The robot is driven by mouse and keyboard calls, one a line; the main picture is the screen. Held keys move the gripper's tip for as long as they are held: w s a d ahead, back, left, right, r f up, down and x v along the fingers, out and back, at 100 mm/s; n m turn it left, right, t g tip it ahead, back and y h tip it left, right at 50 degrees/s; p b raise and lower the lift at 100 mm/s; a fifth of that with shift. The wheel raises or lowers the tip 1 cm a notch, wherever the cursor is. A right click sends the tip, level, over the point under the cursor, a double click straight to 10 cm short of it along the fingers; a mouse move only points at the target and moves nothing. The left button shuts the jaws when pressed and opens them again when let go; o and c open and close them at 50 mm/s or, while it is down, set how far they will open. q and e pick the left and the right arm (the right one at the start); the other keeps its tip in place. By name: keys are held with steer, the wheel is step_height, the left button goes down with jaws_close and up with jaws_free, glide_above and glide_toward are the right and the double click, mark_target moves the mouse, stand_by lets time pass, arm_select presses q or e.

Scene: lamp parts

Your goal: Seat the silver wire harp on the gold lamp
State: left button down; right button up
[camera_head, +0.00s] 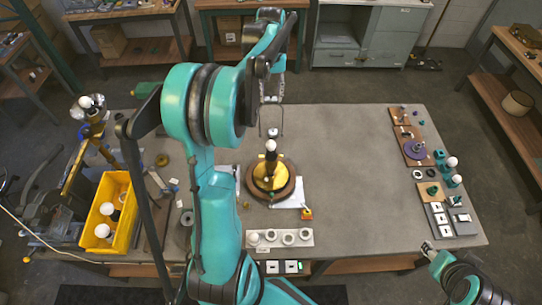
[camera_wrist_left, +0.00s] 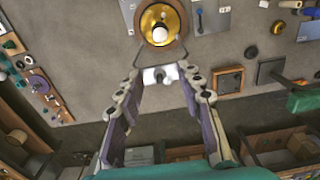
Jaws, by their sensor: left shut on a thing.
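The gold lamp (camera_head: 265,182) stands on a round brown base near the middle of the table. A dark socket and a white bulb (camera_head: 271,146) rise from it. In the left wrist view the lamp (camera_wrist_left: 150,25) is at the top, with its bulb over the gold disc. My left gripper (camera_head: 271,98) is shut on the silver wire harp (camera_head: 282,122), behind and above the bulb in the head view. Its wire legs hang down, apart from each other. My right gripper (camera_head: 428,246) is at the table's front right edge; its jaw opening is unclear.
A yellow bin (camera_head: 124,238) with bulbs stands at the left. A white holder with several round cups (camera_head: 281,238) lies at the front edge. Boards with small parts and a purple disc (camera_head: 414,149) line the right side. The table between lamp and boards is clear.

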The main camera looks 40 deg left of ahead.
arm_select(q)
steer(key=shift+f, duration=0.1)
stand_by(0.3)
steer(key=shift+f+b, duration=1.55)
steer(key=shift+f, duration=0.4)
steer(key=shift+f+b, duration=1.55)
steer(key=shift+f, duration=0.55)
steer(key=shift+f+b, duration=1.35)
steer(key=shift+f, duration=0.3)
steer(key=shift+f+b, duration=1.05)
steer(key=shift+f, duration=0.15)
